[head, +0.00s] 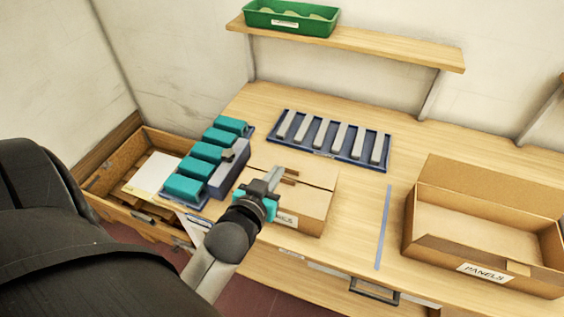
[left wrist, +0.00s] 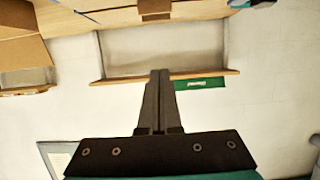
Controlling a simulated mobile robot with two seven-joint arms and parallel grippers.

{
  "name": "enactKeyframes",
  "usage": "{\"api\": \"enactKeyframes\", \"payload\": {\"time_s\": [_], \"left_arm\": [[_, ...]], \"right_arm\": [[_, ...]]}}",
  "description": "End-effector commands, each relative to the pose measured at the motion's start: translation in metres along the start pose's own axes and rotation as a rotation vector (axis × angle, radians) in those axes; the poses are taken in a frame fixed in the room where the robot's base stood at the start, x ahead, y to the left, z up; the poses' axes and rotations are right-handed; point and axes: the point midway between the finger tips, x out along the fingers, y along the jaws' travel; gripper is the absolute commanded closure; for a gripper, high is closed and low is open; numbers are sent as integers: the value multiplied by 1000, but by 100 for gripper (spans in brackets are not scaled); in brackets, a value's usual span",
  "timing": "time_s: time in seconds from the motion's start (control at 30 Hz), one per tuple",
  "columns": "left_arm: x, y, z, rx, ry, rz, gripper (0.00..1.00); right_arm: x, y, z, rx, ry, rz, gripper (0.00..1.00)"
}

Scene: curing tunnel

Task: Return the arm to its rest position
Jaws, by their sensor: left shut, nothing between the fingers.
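My left gripper (head: 273,181) is in the middle of the head view, with its arm coming up from below. Its two fingers are together with nothing between them. In the head view it appears in front of a closed cardboard box (head: 315,200) on the bench; I cannot tell the gap to it. In the left wrist view the shut fingers (left wrist: 160,75) point toward the wall shelf, with empty space around the tips. My right gripper is not in view.
A rack of teal blocks (head: 186,188) stands left of the closed box. A blue tray with grey bars (head: 388,167) lies behind. An open box marked PANELS (head: 430,252) stands right. A drawer (head: 125,213) is open at left. A green bin (head: 285,26) sits on the shelf (head: 385,52).

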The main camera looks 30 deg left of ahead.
Motion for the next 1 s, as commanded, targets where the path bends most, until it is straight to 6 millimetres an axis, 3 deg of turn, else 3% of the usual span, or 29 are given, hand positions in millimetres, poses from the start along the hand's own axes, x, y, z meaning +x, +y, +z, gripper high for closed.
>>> {"api": "enactKeyframes", "payload": {"time_s": [0.23, 0.67, 0.87, 1.0], "left_arm": [[-22, 0, 1, -1, -1, 0, 100], [-26, 4, 6, 7, -49, 4, 100], [-38, 18, 32, 53, -270, 33, 100], [-58, 33, 55, 110, -463, 82, 100]], "right_arm": [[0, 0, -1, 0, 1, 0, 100], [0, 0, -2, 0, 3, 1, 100], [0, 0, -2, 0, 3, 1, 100], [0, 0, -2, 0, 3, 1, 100]]}}
